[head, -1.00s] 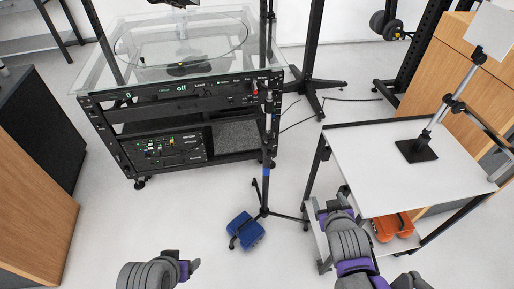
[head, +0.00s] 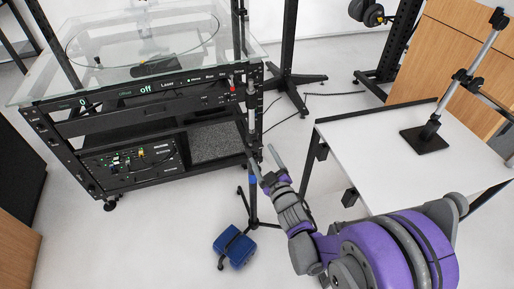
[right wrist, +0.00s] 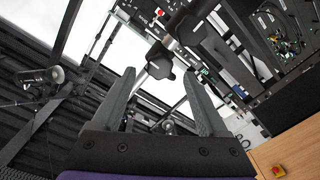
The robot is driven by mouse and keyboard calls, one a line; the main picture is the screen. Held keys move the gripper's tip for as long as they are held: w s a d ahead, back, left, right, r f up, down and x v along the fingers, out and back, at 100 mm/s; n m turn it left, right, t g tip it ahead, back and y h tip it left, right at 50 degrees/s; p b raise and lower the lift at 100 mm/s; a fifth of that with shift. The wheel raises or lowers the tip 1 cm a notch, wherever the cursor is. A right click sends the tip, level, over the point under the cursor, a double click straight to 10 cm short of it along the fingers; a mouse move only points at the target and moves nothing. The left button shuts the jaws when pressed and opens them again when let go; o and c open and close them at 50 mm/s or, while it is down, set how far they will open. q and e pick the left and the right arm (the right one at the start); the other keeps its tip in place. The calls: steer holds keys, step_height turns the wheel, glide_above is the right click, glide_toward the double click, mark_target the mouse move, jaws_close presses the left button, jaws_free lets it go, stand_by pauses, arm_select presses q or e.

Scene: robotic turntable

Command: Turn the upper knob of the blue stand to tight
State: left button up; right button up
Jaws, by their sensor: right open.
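The blue stand (head: 253,182) is a thin dark pole with a blue band and spread tripod legs. It stands in front of the right side of the black rack. My right gripper (head: 263,157) is open and empty, with its fingers pointing up beside the pole, just above the blue band. In the right wrist view, a black knob or clamp (right wrist: 160,66) on a pole shows beyond the gap between my open fingers (right wrist: 160,85), apart from them. I cannot tell for certain which knob it is or how tight it is. My left gripper is out of view.
The black rack (head: 150,117) with a glass top stands at the left. A blue bag (head: 234,247) lies on the floor by the stand's legs. A white-topped table (head: 375,150) with a clamp stand (head: 428,135) is at the right, close to my right arm.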

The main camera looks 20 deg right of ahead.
mark_target(258, 149)
steer(key=w, duration=0.5)
steer(key=shift+a, duration=0.2)
steer(key=shift+s, duration=0.1)
jaws_close()
